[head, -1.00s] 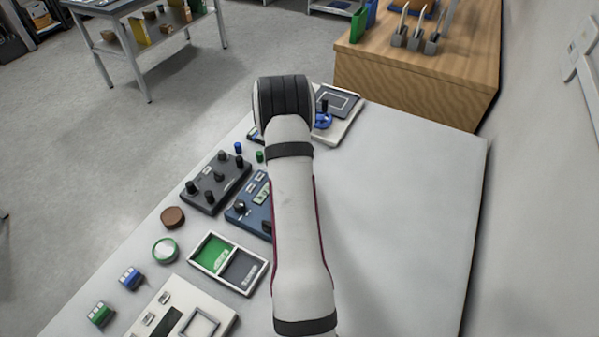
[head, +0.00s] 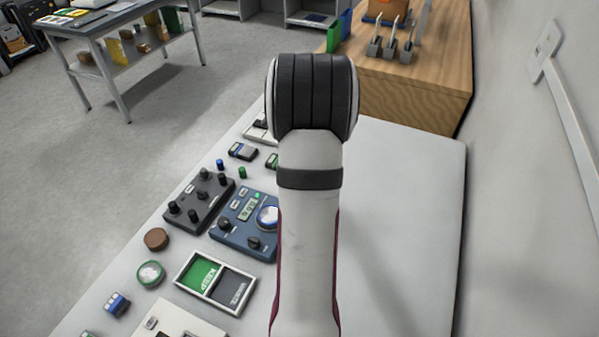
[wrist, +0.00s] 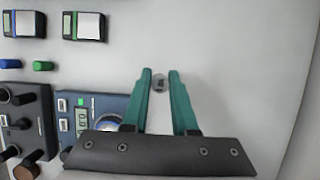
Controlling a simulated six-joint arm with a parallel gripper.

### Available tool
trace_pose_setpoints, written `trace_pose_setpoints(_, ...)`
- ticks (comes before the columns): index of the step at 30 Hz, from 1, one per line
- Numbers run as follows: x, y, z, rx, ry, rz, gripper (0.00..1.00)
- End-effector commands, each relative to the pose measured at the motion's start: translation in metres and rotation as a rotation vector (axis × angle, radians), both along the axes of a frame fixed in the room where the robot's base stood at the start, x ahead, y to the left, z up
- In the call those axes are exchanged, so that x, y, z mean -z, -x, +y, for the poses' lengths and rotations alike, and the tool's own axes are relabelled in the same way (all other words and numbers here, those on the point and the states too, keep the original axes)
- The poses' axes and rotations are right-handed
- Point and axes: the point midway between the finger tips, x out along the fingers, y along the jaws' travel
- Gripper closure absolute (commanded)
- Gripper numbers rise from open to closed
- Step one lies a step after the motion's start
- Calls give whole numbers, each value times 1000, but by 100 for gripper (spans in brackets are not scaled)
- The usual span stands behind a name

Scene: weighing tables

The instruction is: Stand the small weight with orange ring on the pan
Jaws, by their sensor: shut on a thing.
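My gripper (wrist: 161,73) has teal fingers and shows in the wrist view, with its fingertips on either side of a small grey round weight (wrist: 161,87). I see the weight nearly end-on, and no orange ring shows on it. Plain light table top lies beyond it in that view. In the head view my own arm hides the gripper and the weight.
A dark knobbed box (head: 198,199), a green-and-grey tray (head: 184,281), a brown puck (head: 157,239) and a green-rimmed round dish (head: 150,273) stand at the left. The table (head: 405,220) right of my arm is clear up to the wall.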

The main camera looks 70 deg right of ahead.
Motion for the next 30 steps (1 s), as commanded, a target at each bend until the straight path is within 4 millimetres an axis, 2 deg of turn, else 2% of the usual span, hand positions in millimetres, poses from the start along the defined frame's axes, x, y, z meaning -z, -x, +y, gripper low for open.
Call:
trace_pose_setpoints(2, -12, 6, 8, -1, 3, -1, 100)
trace_pose_setpoints(4, -26, 10, 26, -1, 3, -1, 100)
trace_pose_setpoints(9, -55, 21, 81, -2, 3, -1, 100)
trace_pose_setpoints(13, -62, 26, 108, -2, 0, 1, 100)
trace_pose_setpoints(16, -51, 8, 114, -7, -4, 3, 100)
trace_pose_setpoints(21, -18, -46, 118, -11, -5, 6, 100)
trace_pose_setpoints(24, -4, -70, 119, -8, -2, 4, 100)
trace_pose_setpoints(28, 7, -85, 119, -2, -1, 3, 100)
trace_pose_setpoints(30, 21, -87, 120, -2, -3, 5, 100)
